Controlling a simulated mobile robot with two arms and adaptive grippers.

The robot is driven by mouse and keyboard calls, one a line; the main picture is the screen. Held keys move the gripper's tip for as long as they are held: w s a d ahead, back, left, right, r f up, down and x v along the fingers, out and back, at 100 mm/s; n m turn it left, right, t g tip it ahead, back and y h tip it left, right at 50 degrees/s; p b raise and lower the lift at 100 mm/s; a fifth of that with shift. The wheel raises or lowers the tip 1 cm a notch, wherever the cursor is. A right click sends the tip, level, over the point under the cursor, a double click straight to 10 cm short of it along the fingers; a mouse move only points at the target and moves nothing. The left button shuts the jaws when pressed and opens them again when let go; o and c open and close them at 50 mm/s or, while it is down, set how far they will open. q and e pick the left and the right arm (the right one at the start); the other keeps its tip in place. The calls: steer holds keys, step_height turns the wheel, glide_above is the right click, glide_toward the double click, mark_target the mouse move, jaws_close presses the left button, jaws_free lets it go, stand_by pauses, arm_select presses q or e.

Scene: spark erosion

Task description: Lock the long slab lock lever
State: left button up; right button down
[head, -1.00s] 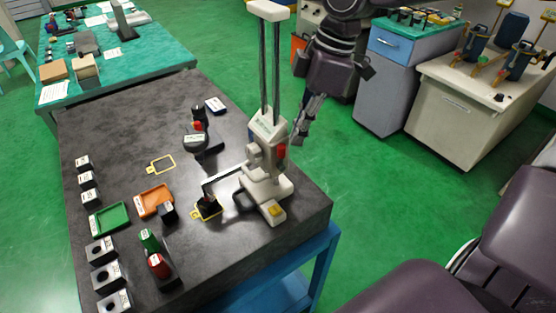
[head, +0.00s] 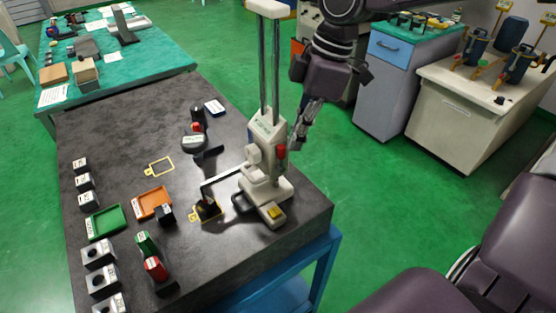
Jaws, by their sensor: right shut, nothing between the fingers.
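A white height-gauge-like stand (head: 264,140) with two tall upright rods is on the right part of the dark slab (head: 110,120). A small red part (head: 281,151) on the right side of its body looks like the lock lever, but I cannot read its label or tell its setting. My right gripper (head: 294,147) is shut and empty, fingers pointing down, just right of the red part. A small gap seems to lie between them, though I cannot be sure they are apart. My left gripper is out of view.
A thin arm runs from the stand to a dark piece (head: 207,208) on the slab. The right edge drops to open green floor.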

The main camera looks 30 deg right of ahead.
mark_target(280, 149)
steer(key=shift+s+a+f+b, duration=0.15)
steer(key=shift+a+b, duration=0.9)
steer(key=shift+a, duration=0.7)
steer(key=shift+a+f, duration=0.1)
steer(key=shift+s+a+f+b, duration=0.15)
steer(key=shift+a+b, duration=0.1)
steer(key=shift+b, duration=0.25)
steer(key=shift+a+f+b, duration=0.25)
steer(key=shift+a+b, duration=0.2)
steer(key=shift+a, duration=0.25)
